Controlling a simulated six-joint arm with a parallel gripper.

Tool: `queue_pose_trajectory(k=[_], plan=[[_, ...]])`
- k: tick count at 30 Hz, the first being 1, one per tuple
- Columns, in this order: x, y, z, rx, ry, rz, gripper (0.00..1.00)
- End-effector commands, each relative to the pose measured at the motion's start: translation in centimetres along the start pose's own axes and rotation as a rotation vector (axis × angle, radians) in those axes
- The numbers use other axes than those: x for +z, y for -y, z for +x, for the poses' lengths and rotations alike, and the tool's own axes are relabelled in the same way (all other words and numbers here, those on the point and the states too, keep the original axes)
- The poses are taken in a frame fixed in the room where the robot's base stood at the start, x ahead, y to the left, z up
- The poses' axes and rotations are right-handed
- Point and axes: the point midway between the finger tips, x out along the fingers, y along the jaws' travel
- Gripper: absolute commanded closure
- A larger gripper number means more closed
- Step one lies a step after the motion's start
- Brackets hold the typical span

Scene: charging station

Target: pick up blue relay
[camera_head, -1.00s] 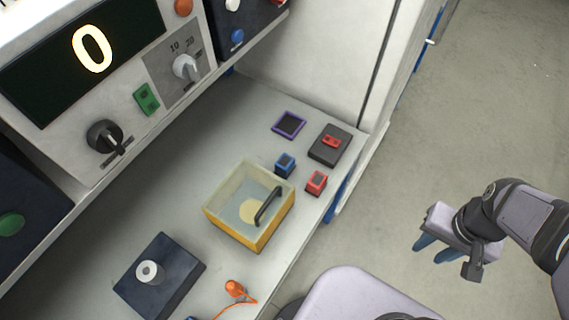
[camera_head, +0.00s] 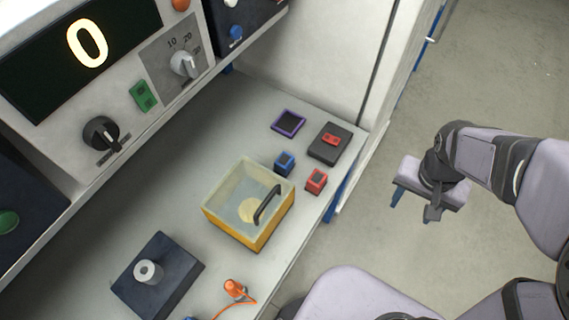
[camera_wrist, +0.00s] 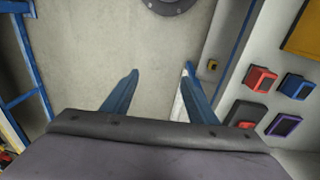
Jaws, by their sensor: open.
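The blue relay (camera_head: 284,163) is a small blue cube with a dark top. My gripper (camera_head: 412,200) hangs in the air over the floor, to the right of the bench and well apart from the relay. In the wrist view its two blue fingers (camera_wrist: 158,84) are spread apart with nothing between them.
Near the blue relay are a red relay (camera_head: 316,181), a purple-rimmed square (camera_head: 288,122), a dark block with a red top (camera_head: 329,144) and a yellow box with a handle (camera_head: 234,226). A dark block with a white cylinder (camera_head: 158,277) stands at the front left.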

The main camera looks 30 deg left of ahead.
Motion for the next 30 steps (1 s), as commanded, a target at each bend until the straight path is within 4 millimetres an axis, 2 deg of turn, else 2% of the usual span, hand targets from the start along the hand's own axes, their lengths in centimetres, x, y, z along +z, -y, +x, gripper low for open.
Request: queue_pose_trajectory(k=[1, 3, 5, 7, 12, 16, 18, 22, 25, 30], plan=[[-1.1, 2.6, 0.4, 0.012, -0.02, -0.019, 0.47], [-2.3, 6.1, 0.5, 0.026, -0.053, -0.02, 0.47], [-3.0, 9.2, 0.5, 0.034, -0.085, -0.019, 0.47], [-3.4, 13.2, 0.6, 0.035, -0.126, -0.017, 0.47], [-2.4, 22.7, 0.8, 0.009, -0.224, -0.007, 0.47], [-0.4, 28.5, 0.9, -0.026, -0.281, 0.004, 0.47], [0.6, 30.7, 0.9, -0.044, -0.303, 0.011, 0.47], [1.9, 33.3, 0.9, -0.069, -0.328, 0.02, 0.47], [2.4, 34.1, 0.9, -0.079, -0.335, 0.026, 0.47], [2.4, 34.2, 1.1, -0.079, -0.336, 0.029, 0.47]])
